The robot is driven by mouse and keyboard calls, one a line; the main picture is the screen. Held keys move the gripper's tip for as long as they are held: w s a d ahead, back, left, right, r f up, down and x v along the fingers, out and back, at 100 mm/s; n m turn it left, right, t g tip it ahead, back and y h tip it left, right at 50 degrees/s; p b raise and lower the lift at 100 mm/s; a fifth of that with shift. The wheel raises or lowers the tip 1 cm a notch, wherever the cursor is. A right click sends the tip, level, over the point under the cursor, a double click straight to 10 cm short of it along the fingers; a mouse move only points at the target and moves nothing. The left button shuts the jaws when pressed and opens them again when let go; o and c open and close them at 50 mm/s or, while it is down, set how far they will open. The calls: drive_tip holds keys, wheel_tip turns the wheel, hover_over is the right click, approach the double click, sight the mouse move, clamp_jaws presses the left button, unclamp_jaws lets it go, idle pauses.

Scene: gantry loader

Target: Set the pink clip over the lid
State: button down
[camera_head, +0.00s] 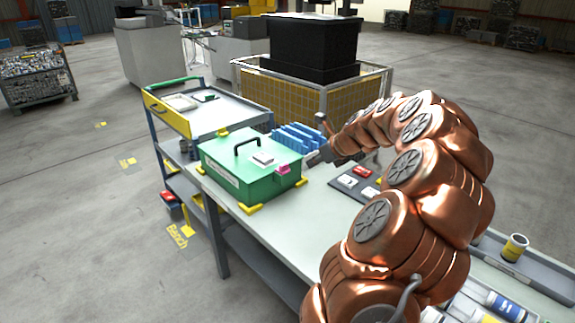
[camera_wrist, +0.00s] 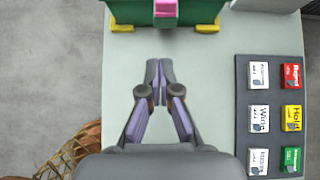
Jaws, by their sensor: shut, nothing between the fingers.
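A green box with a lid (camera_head: 246,160) and a black handle stands on the bench. A small pink clip (camera_head: 283,169) sits at the upper edge of the box's side facing my gripper; whether it is over the lid's edge I cannot tell. In the wrist view the clip (camera_wrist: 165,10) shows at the top, on the green wall of the box (camera_wrist: 190,10). My gripper (camera_head: 312,159) is beside the box, just right of the clip and apart from it. In the wrist view the fingers (camera_wrist: 159,68) are together and empty, pointing toward the clip.
Yellow corner blocks (camera_head: 250,208) sit at the box's base. A dark board with labelled cards (camera_wrist: 243,120) lies right of my gripper. Blue upright racks (camera_head: 298,137) stand behind the box. A cart (camera_head: 222,117) adjoins the bench on the far left. Bare bench top (camera_head: 290,220) lies in front.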

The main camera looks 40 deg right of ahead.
drive_tip(key=shift+s+d+f, duration=0.1)
drive_tip(key=shift+s+d, duration=0.05)
drive_tip(key=shift+d, duration=0.35)
drive_tip(key=p, duration=0.3)
approach(286, 170)
wheel_tip(286, 170, down, 4)
drive_tip(key=w, duration=0.2)
drive_tip(key=shift+w+a+f+p, duration=0.1)
drive_tip(key=shift+w+p, duration=0.1)
drive_tip(key=shift+w, duration=0.4)
drive_tip(key=shift+w+f+p, duration=0.1)
drive_tip(key=shift+w+p, duration=0.05)
drive_tip(key=shift+w, duration=0.45)
